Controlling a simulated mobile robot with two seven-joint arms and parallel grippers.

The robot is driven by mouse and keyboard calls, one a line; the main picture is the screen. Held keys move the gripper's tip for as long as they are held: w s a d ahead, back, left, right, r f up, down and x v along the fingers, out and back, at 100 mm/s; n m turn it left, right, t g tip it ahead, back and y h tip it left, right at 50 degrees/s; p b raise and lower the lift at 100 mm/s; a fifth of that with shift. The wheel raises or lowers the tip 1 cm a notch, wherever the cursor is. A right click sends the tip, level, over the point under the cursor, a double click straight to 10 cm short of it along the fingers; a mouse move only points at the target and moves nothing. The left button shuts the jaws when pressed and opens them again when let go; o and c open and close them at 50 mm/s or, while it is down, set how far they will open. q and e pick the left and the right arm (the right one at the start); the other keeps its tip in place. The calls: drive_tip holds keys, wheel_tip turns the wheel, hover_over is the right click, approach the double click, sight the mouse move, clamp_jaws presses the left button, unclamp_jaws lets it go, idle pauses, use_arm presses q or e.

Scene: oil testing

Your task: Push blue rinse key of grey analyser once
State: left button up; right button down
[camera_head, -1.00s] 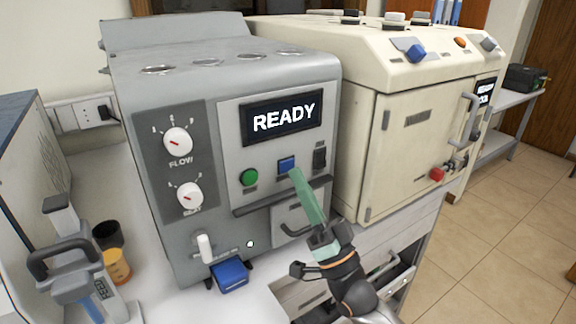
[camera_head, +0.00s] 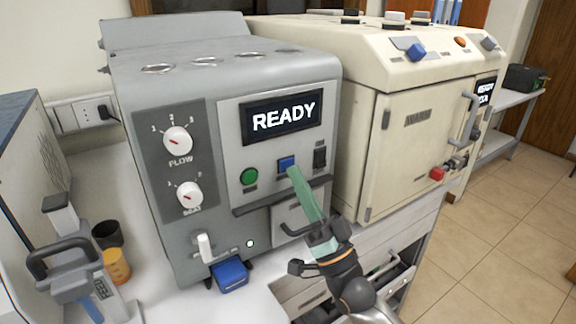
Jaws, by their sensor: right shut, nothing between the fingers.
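The grey analyser (camera_head: 225,130) stands on the bench, and its display (camera_head: 283,117) reads READY. The blue key (camera_head: 287,163) is on its front panel, between a green button (camera_head: 249,176) and a dark switch (camera_head: 319,158). My right gripper (camera_head: 293,172) is shut and empty, with its green fingers pointing up at the blue key. The fingertips are just below the key and overlap its lower edge in the picture; I cannot tell whether they touch it. My left gripper is not in view.
A cream cabinet machine (camera_head: 415,150) stands close on the right of the analyser. A shelf-like ledge juts out below the keys.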

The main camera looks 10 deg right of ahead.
drive_tip(key=shift+w+a, duration=0.2)
drive_tip(key=shift+w, duration=0.35)
idle(0.6)
drive_tip(key=shift+s, duration=0.1)
drive_tip(key=shift+s+d, duration=0.3)
drive_tip(key=shift+s, duration=0.4)
drive_tip(key=s, duration=0.1)
drive_tip(key=s+d+p, duration=0.1)
drive_tip(key=s, duration=0.1)
drive_tip(key=s+p, duration=0.1)
drive_tip(key=shift+s+d, duration=0.35)
idle(0.6)
